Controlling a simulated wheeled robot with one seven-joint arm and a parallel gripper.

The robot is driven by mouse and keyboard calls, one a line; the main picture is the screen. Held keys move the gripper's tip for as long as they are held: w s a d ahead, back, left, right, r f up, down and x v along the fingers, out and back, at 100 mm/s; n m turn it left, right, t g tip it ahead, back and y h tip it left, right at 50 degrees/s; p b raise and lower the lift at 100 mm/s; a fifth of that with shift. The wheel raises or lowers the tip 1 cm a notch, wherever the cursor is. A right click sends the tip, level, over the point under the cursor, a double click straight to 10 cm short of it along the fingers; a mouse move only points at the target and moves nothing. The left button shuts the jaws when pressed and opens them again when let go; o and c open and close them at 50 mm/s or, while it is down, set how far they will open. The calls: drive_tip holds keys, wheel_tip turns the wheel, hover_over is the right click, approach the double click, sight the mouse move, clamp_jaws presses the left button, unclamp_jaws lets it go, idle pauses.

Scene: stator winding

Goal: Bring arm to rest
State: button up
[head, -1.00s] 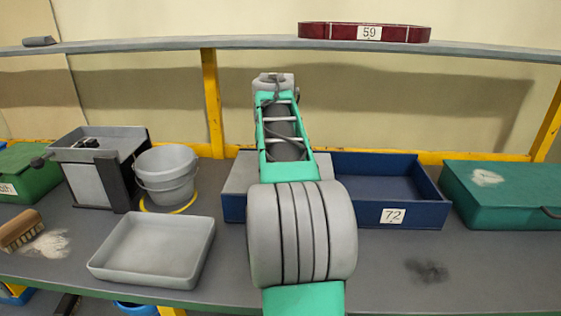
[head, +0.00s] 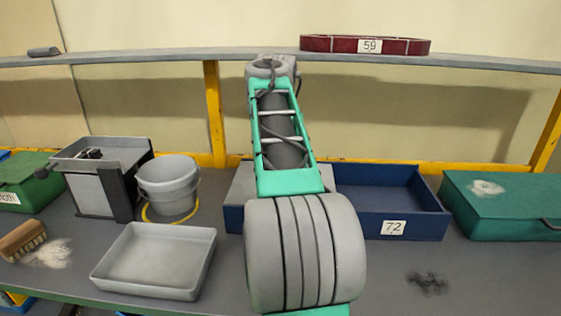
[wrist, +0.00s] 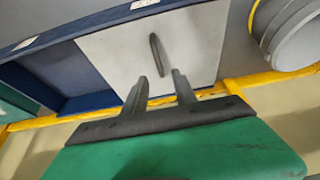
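My arm stretches up the middle of the head view, over the bench and in front of the blue box. Its end hides my gripper there. In the wrist view my gripper (wrist: 158,82) shows two grey fingers set apart, with nothing between them. Beyond the fingertips is a flat grey panel (wrist: 110,50) with a dark handle-like bar (wrist: 155,52), at the blue box. The fingers look apart from the bar, though the distance is hard to judge.
The blue box (head: 435,222) marked 72 stands behind my arm. A grey tray (head: 150,290), a bucket (head: 168,182) and a brush (head: 22,240) are left; a green case (head: 500,215) is right. A shelf (head: 180,58) with a red ring (head: 330,43) runs above.

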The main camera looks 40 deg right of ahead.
idle(0.3)
drive_tip(key=a+f+n+y+p, duration=0.15)
drive_tip(key=a+n+p, duration=0.3)
drive_tip(key=a, duration=1.25)
drive_tip(key=s+a+f+n+y+p, duration=0.1)
drive_tip(key=s+a+f+n+p, duration=0.1)
drive_tip(key=s+a+f, duration=0.3)
drive_tip(key=s+a+f+n+y+p, duration=0.1)
drive_tip(key=s+a+f, duration=0.5)
drive_tip(key=a, duration=0.7)
drive_tip(key=shift+n+p, duration=0.75)
drive_tip(key=shift+n, duration=0.4)
drive_tip(key=shift+f, duration=0.1)
